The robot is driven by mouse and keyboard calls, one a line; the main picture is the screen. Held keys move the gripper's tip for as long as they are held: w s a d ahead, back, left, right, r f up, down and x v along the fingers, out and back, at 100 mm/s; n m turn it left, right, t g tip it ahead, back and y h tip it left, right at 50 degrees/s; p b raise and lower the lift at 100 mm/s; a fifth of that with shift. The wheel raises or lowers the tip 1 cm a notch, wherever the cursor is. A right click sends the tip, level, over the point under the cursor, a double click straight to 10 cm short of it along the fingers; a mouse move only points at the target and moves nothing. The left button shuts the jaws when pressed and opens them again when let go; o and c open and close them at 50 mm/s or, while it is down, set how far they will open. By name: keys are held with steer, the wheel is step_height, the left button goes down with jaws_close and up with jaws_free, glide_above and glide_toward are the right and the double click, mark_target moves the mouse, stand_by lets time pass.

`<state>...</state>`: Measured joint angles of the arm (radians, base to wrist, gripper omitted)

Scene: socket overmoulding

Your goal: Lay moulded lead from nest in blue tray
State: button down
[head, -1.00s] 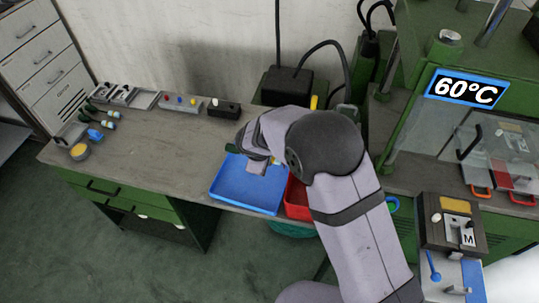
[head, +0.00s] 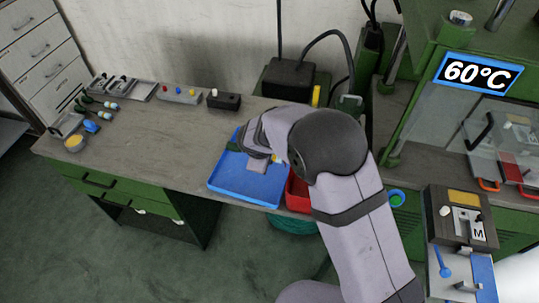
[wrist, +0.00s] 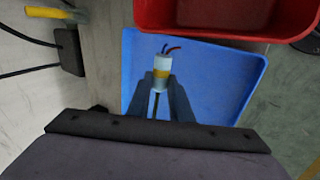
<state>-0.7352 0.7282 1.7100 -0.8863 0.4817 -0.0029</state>
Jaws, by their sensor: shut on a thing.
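The blue tray (head: 238,183) sits at the front right of the bench. In the wrist view the tray (wrist: 220,85) lies beneath my gripper (wrist: 163,95), with its floor bare around the jaws. My gripper is shut on the moulded lead (wrist: 161,72), a pale cylinder with a yellow band and short red and dark wires at its far end. The lead is over the tray; I cannot tell whether it touches the floor. The nest (head: 465,222) stands at the right, by a plate marked M.
A red tray (wrist: 185,27) adjoins the blue tray. Several leads (head: 103,105) lie at the bench's left end near a yellow-topped pot (head: 75,143). A black box (head: 289,78) stands behind my arm. A press reading 60°C (head: 475,73) stands right. The bench middle is clear.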

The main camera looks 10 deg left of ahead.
steer(key=shift+f+b, duration=2.6)
steer(key=shift+f, duration=0.15)
steer(key=c, duration=1.5)
jaws_free()
steer(key=shift+f, duration=0.1)
steer(key=shift+s+d+f, duration=0.1)
steer(key=shift+s, duration=0.15)
steer(key=shift+w+r+p+v, duration=0.15)
steer(key=shift+p+v, duration=0.65)
steer(key=shift+v, duration=1.3)
steer(key=shift+w+r+p+v, duration=0.15)
steer(key=shift+p+v, duration=0.65)
steer(key=shift+v, duration=1.3)
steer(key=shift+w+f, duration=0.1)
